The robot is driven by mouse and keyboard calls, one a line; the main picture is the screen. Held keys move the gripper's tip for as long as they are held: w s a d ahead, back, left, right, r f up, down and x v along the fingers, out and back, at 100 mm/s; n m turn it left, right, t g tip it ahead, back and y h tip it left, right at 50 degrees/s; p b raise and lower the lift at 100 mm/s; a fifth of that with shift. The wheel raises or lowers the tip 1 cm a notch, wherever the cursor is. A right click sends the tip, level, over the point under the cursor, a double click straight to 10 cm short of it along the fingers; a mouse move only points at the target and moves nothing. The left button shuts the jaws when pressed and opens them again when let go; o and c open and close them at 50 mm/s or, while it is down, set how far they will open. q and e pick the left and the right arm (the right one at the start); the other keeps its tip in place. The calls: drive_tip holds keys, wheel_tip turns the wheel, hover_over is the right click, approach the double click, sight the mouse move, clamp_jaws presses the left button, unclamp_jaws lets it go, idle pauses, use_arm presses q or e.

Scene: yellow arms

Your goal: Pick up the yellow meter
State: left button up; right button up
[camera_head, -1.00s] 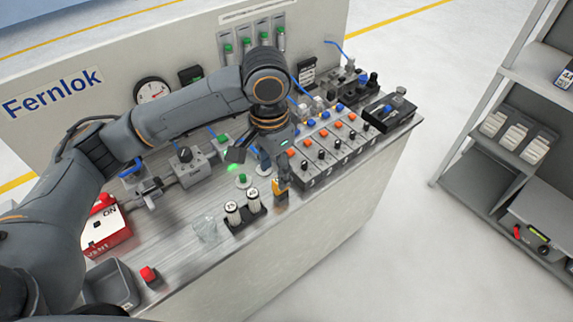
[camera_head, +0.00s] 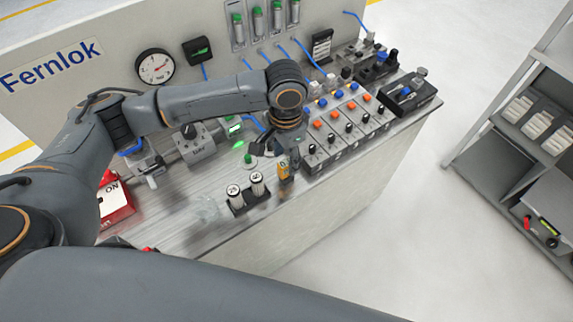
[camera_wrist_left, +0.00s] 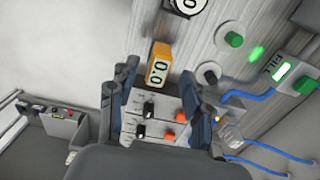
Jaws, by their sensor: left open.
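The yellow meter (camera_head: 284,172) stands upright near the front edge of the bench, beside a black holder with two white-topped pieces. In the left wrist view the meter (camera_wrist_left: 159,66) shows its yellow case and a white display reading 0.0. My left gripper (camera_head: 278,153) is open and points down just above and behind the meter. In the left wrist view its two fingers (camera_wrist_left: 158,85) are spread, with the meter between and beyond their tips, not touching as far as I can see. My right gripper is out of view.
The black holder (camera_head: 250,200) stands left of the meter. A row of switch boxes (camera_head: 345,132) with orange and black knobs is close on its right. A green button (camera_head: 249,160) and a grey valve block (camera_head: 193,144) lie behind. A shelf (camera_head: 530,110) stands at the right.

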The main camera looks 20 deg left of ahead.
sight(286, 162)
use_arm(q)
wheel_tip(286, 162, down, 4)
drive_tip(key=shift+s+r+p, duration=0.1)
drive_tip(key=shift+r+p, duration=0.15)
drive_tip(key=shift+p, duration=0.1)
drive_tip(key=shift+f, duration=0.15)
drive_tip(key=c, duration=0.6)
clamp_jaws()
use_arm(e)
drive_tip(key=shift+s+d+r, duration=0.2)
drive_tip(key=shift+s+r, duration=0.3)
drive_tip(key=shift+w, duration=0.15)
